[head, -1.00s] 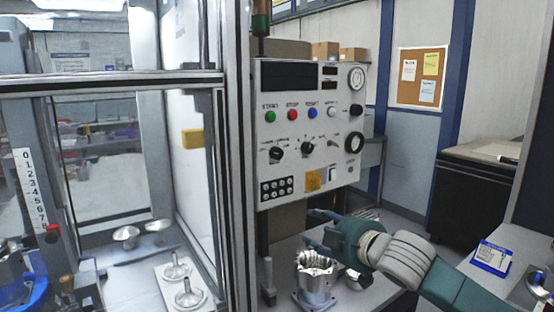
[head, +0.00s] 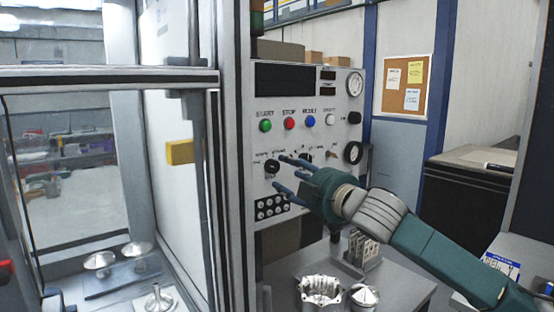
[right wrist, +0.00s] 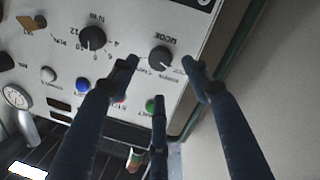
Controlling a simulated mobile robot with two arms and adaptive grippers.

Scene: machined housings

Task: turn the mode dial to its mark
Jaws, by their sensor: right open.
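The mode dial (head: 271,167) is a black round knob at the lower left of the grey control panel (head: 345,100). In the right wrist view the mode dial (right wrist: 160,58) shows upside down with its MODE label, a pale line on its face. My right gripper (head: 280,172) is open and empty in front of the panel, its dark blue fingers around the dial's place. In the right wrist view the gripper's fingertips (right wrist: 160,66) lie either side of the dial, apart from it as far as I can tell. The mark cannot be made out. My left gripper is not in view.
A second black dial (right wrist: 92,38) with numbers sits beside the mode dial. Green, red and blue buttons (head: 309,121) are above. A glass enclosure frame (head: 237,200) stands close on the left. Machined housings (head: 320,290) stand on the bench below my arm.

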